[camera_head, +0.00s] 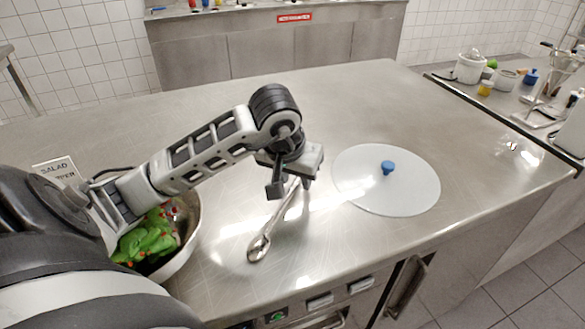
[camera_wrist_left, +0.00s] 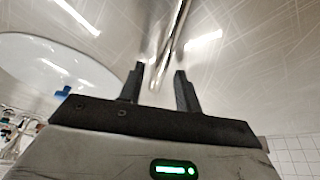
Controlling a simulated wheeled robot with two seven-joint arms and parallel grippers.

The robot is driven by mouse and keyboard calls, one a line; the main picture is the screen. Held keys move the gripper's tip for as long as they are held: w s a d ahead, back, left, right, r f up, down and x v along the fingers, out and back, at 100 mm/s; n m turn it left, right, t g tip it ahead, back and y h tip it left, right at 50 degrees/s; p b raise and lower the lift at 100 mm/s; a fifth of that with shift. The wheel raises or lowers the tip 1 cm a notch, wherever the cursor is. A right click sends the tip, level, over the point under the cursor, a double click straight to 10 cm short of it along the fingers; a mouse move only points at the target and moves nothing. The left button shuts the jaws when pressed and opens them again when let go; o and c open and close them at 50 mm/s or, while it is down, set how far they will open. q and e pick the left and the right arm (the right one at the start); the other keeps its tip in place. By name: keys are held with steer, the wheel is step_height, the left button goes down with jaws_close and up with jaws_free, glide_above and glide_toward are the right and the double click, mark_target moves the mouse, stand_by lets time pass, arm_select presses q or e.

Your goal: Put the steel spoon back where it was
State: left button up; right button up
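The steel spoon (camera_head: 262,243) lies on the steel worktop (camera_head: 350,115) with its bowl end toward the front edge. Its handle runs back under my left gripper (camera_head: 289,188). In the left wrist view the left gripper (camera_wrist_left: 161,88) is open, its two dark fingers apart. The spoon handle (camera_wrist_left: 172,45) shows between and beyond the fingertips, with a gap to the finger on either side. I cannot tell how far above the worktop the fingers are. My right gripper is not in view.
A steel bowl (camera_head: 193,237) holding green salad (camera_head: 148,236) stands left of the spoon, partly behind my arm. A round white lid (camera_head: 410,195) with a blue knob (camera_head: 387,168) lies to the right. A salad sign (camera_head: 57,172) stands far left. The worktop's back is clear.

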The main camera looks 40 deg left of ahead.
mark_target(285, 200)
arm_select(q)
steer(key=v, duration=1.1)
steer(key=shift+r, duration=0.4)
steer(key=shift+s, duration=0.1)
